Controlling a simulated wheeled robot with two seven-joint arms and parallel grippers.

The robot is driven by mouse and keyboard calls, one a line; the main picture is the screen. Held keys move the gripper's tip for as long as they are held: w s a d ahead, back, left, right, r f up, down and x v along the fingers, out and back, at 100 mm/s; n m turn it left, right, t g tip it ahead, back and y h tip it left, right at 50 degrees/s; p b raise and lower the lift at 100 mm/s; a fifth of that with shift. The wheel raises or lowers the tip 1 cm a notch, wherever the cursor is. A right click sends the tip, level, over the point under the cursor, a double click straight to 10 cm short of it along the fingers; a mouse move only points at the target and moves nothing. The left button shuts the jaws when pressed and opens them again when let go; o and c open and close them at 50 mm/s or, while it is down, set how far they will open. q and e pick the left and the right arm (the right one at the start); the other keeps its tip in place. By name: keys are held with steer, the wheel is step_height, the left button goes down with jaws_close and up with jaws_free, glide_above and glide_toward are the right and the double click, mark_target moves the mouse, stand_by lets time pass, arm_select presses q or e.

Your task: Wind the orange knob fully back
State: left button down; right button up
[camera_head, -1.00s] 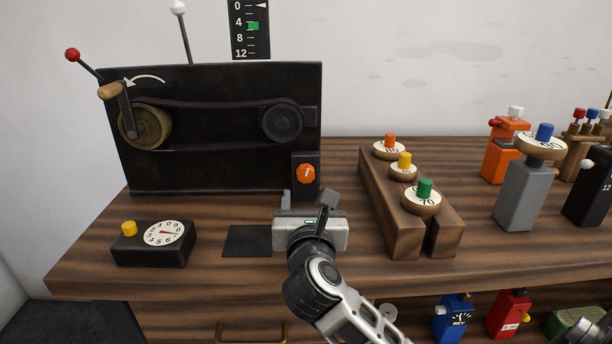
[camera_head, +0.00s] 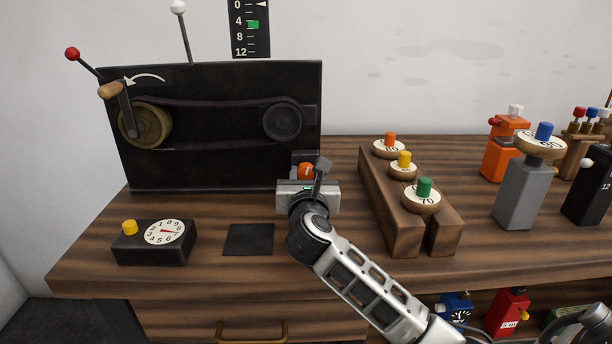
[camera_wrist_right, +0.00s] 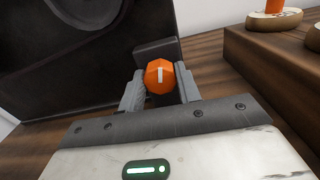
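The orange knob (camera_head: 305,170) sits low on the right end of the black belt dynamo (camera_head: 220,110). My right gripper (camera_head: 307,178) is in front of it and hides its lower part. In the right wrist view the knob (camera_wrist_right: 160,76) shows a white pointer mark, roughly upright. It lies between the two grey fingers of the right gripper (camera_wrist_right: 160,90), one on each side. Whether both fingers touch the knob cannot be told. My left gripper is not in view.
A black timer box (camera_head: 152,243) and a dark flat pad (camera_head: 248,239) lie on the bench to the left. A wooden stand (camera_head: 404,236) with coloured knobbed discs stands close on the right.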

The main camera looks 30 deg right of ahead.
steer(key=shift+c, duration=0.9)
steer(key=shift+r+n+p, duration=0.25)
steer(key=shift+n+p, duration=0.25)
steer(key=shift+p, duration=0.75)
steer(key=shift+n+p, duration=0.4)
steer(key=shift+p, duration=0.2)
steer(key=shift+f+n+p, duration=0.1)
steer(key=shift+n+p, duration=0.3)
steer(key=shift+f, duration=0.25)
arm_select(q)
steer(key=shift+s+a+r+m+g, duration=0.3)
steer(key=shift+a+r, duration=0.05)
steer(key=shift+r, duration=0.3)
arm_select(e)
steer(key=o, duration=1)
steer(key=shift+c, duration=0.2)
